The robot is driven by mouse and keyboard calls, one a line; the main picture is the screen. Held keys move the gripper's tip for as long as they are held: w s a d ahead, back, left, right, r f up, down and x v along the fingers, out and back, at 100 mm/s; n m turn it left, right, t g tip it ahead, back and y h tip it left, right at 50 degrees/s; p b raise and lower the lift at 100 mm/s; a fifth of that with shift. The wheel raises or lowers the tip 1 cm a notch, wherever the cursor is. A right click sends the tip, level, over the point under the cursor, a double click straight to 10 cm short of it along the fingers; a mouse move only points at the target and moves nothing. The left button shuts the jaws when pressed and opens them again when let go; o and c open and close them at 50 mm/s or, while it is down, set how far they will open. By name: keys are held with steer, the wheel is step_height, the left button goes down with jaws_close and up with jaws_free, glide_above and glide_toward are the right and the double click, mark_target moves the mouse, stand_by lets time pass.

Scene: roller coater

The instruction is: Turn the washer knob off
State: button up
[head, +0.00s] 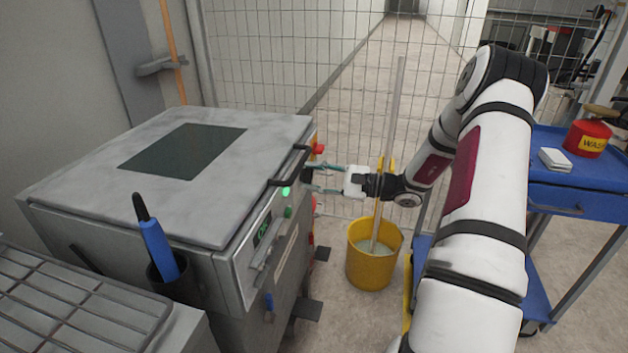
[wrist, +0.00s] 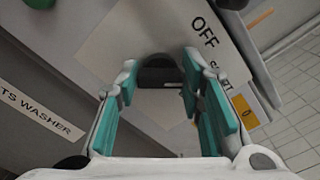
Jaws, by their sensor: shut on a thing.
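The washer (head: 90,190) is a grey metal box with a lid at the left of the head view. Its control panel faces right. In the wrist view the dark round washer knob (wrist: 158,68) sits on a pale plate, with "OFF" and a partly hidden "START" printed to its right. My gripper (head: 309,179) reaches the panel from the right, near its far end. In the wrist view the teal-padded fingers of my gripper (wrist: 160,64) are on both sides of the knob, shut on it. The knob is hidden in the head view, and its pointer direction is unclear.
A black lid handle (head: 290,166) and a lit green button (head: 286,191) are close to my gripper. A yellow bucket (head: 368,270) with a mop stands below my arm. A blue cart (head: 572,185) is at right. A wire fence is behind.

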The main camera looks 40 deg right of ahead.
steer(key=shift+f+n+b, duration=0.15)
steer(key=shift+n+b, duration=1.3)
steer(key=shift+n, duration=0.6)
steer(key=shift+f+n+b, duration=0.1)
steer(key=shift+n+b, duration=1.35)
steer(key=shift+n, duration=0.6)
steer(key=o, duration=1.2)
steer(key=shift+c, duration=0.2)
steer(key=shift+s, duration=0.1)
steer(key=v, duration=1.2)
